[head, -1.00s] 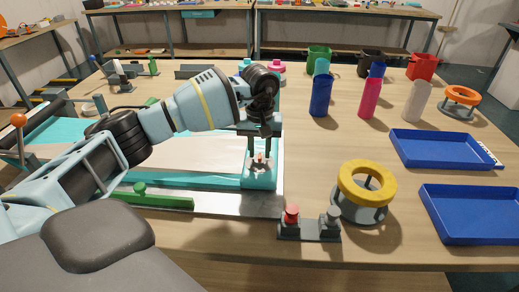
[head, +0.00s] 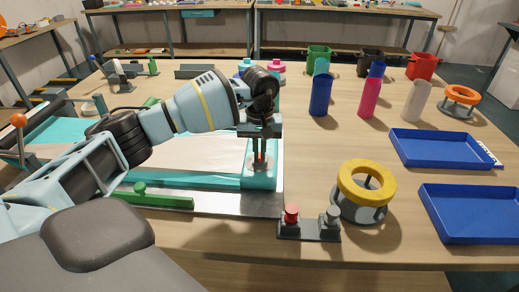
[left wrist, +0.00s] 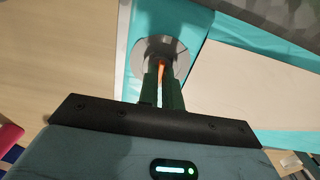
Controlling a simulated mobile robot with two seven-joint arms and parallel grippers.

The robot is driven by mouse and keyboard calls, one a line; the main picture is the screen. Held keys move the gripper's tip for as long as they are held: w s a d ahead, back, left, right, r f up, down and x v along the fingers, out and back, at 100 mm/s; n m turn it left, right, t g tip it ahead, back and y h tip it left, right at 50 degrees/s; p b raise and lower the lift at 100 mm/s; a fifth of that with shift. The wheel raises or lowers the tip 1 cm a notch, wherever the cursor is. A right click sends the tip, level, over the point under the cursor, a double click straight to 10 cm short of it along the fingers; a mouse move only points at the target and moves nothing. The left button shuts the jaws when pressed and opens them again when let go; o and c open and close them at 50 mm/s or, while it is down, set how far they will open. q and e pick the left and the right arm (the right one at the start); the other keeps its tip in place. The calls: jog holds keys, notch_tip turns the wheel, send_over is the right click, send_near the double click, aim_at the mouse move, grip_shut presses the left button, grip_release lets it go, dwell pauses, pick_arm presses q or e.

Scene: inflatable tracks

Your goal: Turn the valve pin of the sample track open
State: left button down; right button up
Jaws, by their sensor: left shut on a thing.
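The sample track (head: 180,152) lies flat at the left of the table, a pale strip with teal borders. Its orange valve pin (left wrist: 161,70) stands on a round grey disc (left wrist: 146,57) on the teal end piece (head: 258,183). My left gripper (head: 260,157) points down over this end piece, its fingers shut on the pin. In the left wrist view, the dark green fingers (left wrist: 162,85) lie close together, and a thin orange length of the pin shows at their tips. The rest of the pin is hidden by the fingers. My right gripper is in no view.
A grey block with a red knob (head: 291,213) and a yellow ring on a grey base (head: 366,182) stand right of the track's near end. Two blue trays (head: 445,150) lie farther right. Several cups (head: 321,95) stand behind. A green bar (head: 155,200) edges the track.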

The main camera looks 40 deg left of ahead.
pick_arm(q)
jog(key=n+p, duration=0.1)
jog(key=n, duration=0.5)
jog(key=shift+r, duration=0.1)
jog(key=n+p, duration=0.1)
jog(key=n, duration=0.3)
jog(key=shift+n+p, duration=0.3)
jog(key=shift+p, duration=0.05)
jog(key=n+p, duration=0.1)
jog(key=n, duration=0.3)
jog(key=shift+n+p, duration=0.35)
jog(key=shift+n, duration=0.95)
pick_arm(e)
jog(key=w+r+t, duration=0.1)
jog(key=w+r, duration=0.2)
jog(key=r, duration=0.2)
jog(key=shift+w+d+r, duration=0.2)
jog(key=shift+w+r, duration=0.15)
pick_arm(q)
jog(key=shift+n, duration=0.3)
jog(key=c, duration=1.6)
grip_release()
